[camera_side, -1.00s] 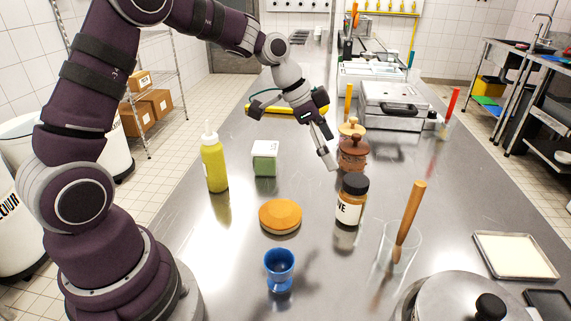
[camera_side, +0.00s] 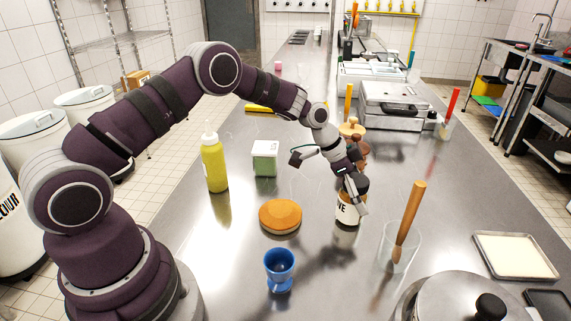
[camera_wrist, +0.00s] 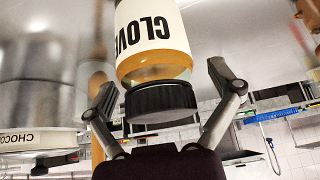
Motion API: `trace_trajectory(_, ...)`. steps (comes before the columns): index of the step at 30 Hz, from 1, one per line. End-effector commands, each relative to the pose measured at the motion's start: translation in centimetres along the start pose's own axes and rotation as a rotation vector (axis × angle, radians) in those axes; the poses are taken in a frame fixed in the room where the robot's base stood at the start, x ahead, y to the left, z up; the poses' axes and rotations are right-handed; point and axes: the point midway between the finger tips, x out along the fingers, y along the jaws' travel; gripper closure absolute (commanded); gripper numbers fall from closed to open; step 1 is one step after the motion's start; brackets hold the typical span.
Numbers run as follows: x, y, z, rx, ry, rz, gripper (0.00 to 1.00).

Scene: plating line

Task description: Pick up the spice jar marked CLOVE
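The CLOVE spice jar (camera_side: 347,213) stands upright on the steel counter, with a dark lid, brown contents and a white label. In the side view my gripper (camera_side: 355,194) is at its top and hides part of the lid. In the wrist view the jar appears upside down, with CLOVE partly readable on its label (camera_wrist: 150,28). There my gripper (camera_wrist: 166,92) is open, one finger on each side of the black lid (camera_wrist: 160,102). A gap shows between the lid and the right finger; the left finger is closer to it. I cannot tell whether it touches.
A glass (camera_side: 400,250) with a wooden-handled tool stands right of the jar. A round orange-topped item (camera_side: 280,216) and a blue cup (camera_side: 279,268) are to its left. Brown-lidded jars (camera_side: 360,145) stand close behind. A pot (camera_side: 462,302) is at front right.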

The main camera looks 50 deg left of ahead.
Motion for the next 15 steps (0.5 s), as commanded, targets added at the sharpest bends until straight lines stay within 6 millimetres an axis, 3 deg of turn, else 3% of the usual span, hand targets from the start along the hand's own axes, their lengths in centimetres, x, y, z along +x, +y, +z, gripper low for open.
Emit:
trace_trajectory(2, -0.01, 0.00, 0.00, 0.000, 0.000, 0.000, 0.19)
trace_trajectory(15, -0.03, 0.01, 0.02, -0.001, -0.001, 0.000, 0.77)
